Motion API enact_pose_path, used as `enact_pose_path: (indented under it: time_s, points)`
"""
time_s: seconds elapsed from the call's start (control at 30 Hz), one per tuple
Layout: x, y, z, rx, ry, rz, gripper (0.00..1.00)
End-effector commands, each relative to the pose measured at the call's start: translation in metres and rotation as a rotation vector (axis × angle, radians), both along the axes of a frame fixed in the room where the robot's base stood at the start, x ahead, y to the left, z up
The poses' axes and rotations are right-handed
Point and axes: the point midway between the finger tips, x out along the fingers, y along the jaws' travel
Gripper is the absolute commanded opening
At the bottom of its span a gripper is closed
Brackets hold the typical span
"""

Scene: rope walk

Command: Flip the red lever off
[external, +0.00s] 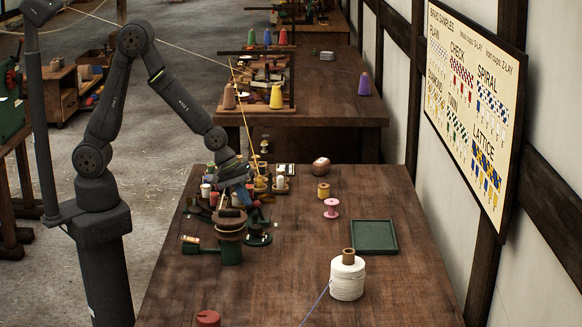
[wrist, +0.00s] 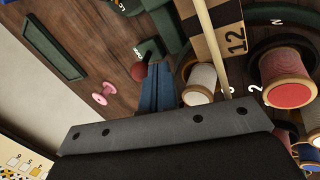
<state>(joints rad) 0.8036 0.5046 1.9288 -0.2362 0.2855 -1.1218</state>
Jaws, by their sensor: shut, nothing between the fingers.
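A dark red ball knob (wrist: 138,72), which looks like the red lever's end, shows in the wrist view at the foot of a dark green bracket (wrist: 151,50). White lettering on the bracket is too small to read. My gripper (wrist: 157,68) is shut and empty, its blue fingers just to the right of the knob. I cannot tell whether they touch it. The lever's shaft and position are unclear.
Several thread spools, such as a white one (wrist: 200,82), crowd close to my fingers. A pink spool (external: 331,208), green tray (external: 374,222) and white cord reel (external: 347,280) stand to the right. A taut cord (external: 238,95) crosses above. The table's front middle is mostly clear.

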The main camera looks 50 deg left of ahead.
Motion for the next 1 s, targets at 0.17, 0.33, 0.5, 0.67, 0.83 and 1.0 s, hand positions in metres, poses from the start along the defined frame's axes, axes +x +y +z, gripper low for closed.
enact_pose_path:
  time_s: [0.17, 0.33, 0.5, 0.67, 0.83, 1.0]
  points:
    - [0.0001, -0.0004, -0.0004, -0.001, -0.001, 0.000, 0.00]
    - [0.0001, -0.0003, -0.0003, 0.000, 0.000, 0.000, 0.00]
    - [0.0016, -0.0018, 0.0011, 0.011, 0.012, 0.002, 0.00]
    - [0.0032, -0.0035, 0.0028, 0.034, 0.035, 0.001, 0.00]
    - [0.0043, -0.0044, 0.0038, 0.050, 0.049, 0.000, 0.00]
    - [0.0063, -0.0064, 0.0053, 0.069, 0.070, 0.002, 0.00]
